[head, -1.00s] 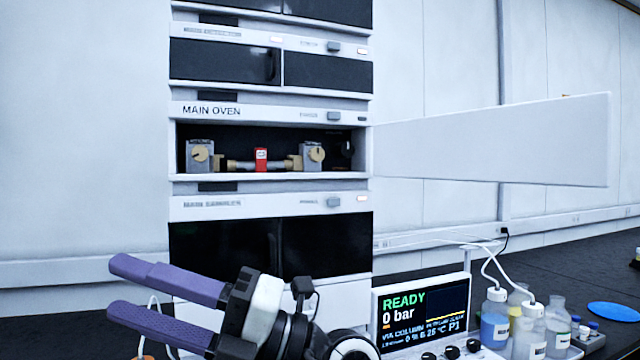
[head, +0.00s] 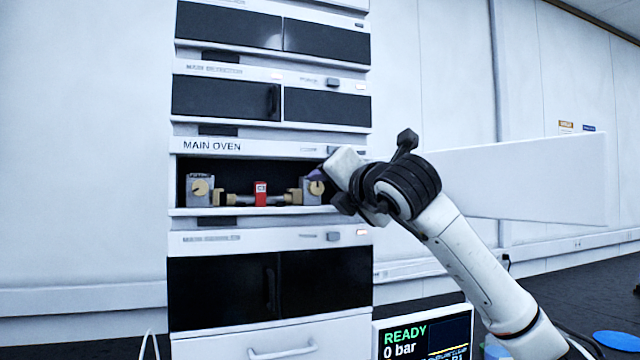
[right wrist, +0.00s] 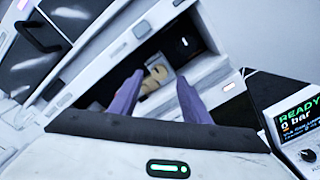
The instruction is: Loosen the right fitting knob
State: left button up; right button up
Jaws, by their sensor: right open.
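The right fitting knob (head: 316,188) is a round tan knob on a grey block at the right end inside the open main oven (head: 240,146). In the right wrist view the tan knob parts (right wrist: 154,74) show between and just beyond my fingertips. My right gripper (head: 317,174) reaches in from the right at the oven opening, mostly hidden behind its own wrist in the head view. Its two purple fingers (right wrist: 159,79) are apart, with nothing clearly held. I cannot tell whether they touch the knob. My left gripper is out of view.
A left knob (head: 200,188) and a column with a red tag (head: 261,193) sit in the same oven. The open white oven door (head: 530,180) extends to the right, behind my right arm. A display reading READY (head: 405,340) stands below.

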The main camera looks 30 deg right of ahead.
aim_at(318, 188)
jog(key=shift+p+x, duration=0.55)
jog(key=shift+x, duration=1.85)
jog(key=shift+a, duration=0.1)
jog(key=shift+c, duration=0.3)
jog(key=c, duration=1)
